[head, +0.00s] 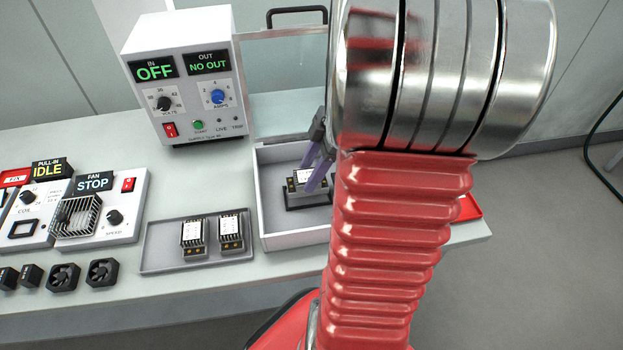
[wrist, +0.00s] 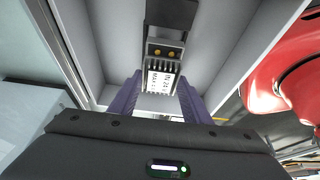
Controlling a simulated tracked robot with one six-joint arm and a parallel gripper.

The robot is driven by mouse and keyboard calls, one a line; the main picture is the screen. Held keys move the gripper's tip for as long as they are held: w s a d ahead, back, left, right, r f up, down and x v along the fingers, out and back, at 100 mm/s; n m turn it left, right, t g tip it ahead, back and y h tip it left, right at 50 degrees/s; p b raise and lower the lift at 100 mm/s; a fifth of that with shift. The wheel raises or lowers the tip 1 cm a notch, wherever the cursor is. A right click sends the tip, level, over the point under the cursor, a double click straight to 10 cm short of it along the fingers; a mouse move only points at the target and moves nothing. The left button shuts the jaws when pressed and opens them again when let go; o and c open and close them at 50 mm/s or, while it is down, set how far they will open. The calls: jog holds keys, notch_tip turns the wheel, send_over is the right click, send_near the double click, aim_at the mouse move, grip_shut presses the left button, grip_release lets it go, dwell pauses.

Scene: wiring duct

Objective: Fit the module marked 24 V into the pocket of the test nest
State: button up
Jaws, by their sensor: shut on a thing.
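A module with a white label and dark ribbed body (head: 308,179) is in the white open-topped box, at the dark test nest (head: 310,203). My gripper (head: 318,165), with purple fingers, is shut on this module from above. In the wrist view the module (wrist: 160,78) shows between the fingers (wrist: 160,98), with two brass terminals at its far end and a dark part of the nest (wrist: 171,14) beyond. The label is too small to read surely. I cannot tell whether the module is fully seated in the pocket.
The white box (head: 292,239) has raised walls around the nest. A grey tray (head: 165,245) to its left holds two similar modules (head: 193,238) (head: 232,233). A power supply (head: 185,75) reading OFF stands behind. Fan panels (head: 100,205) and small fans (head: 103,272) are at the left.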

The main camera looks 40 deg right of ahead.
jog(key=shift+f, duration=1.8)
jog(key=o, duration=1.2)
jog(key=shift+f, duration=0.1)
jog(key=v, duration=1.2)
